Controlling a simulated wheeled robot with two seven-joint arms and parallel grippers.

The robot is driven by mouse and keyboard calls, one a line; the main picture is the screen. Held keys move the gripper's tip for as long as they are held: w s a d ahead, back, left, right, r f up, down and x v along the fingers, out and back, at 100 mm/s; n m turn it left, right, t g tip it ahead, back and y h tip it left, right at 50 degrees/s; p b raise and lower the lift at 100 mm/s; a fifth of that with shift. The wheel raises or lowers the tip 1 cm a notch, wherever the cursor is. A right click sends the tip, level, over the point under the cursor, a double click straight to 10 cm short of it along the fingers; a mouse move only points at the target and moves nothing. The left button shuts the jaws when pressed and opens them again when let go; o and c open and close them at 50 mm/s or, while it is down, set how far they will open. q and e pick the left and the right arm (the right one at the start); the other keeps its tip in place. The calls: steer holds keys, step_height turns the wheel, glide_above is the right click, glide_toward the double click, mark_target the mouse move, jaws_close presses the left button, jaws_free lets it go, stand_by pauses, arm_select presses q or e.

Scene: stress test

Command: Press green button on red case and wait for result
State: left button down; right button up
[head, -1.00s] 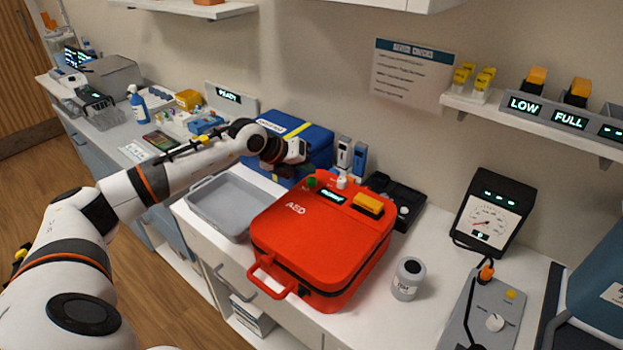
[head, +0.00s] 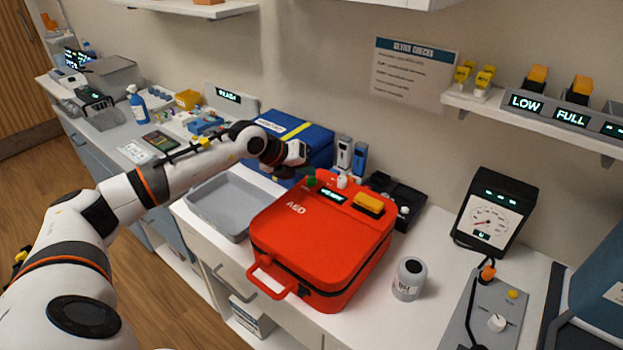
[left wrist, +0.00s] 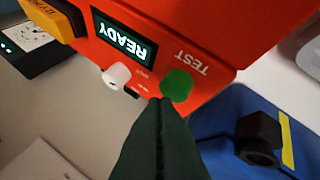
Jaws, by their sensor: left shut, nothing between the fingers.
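The red AED case (head: 320,235) lies on the white counter, with a small lit display (head: 333,196) and a yellow block (head: 368,204) on its top. The green button (head: 311,182) is at its back left corner. In the left wrist view, the green button (left wrist: 177,86) sits by the word TEST, and the display (left wrist: 122,37) reads READY. A white knob (left wrist: 116,76) is beside it. My left gripper (left wrist: 164,103) is shut and empty, its tips right at the button's edge; I cannot tell whether they touch. In the head view the left gripper (head: 298,172) is by the button. My right gripper is out of view.
A blue bag (head: 310,140) stands behind the case, and a grey tray (head: 215,232) lies to its left. A small grey jar (head: 409,278) and a meter (head: 493,212) stand to the right.

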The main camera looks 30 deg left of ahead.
mark_target(307, 186)
arm_select(q)
steer(key=shift+f+b, duration=0.45)
steer(key=shift+f, duration=0.05)
stand_by(0.4)
steer(key=shift+r, duration=0.1)
steer(key=shift+r+p, duration=0.55)
steer(key=shift+r, duration=0.3)
step_height(307, 186, up, 5)
steer(key=p, duration=0.3)
stand_by(1.0)
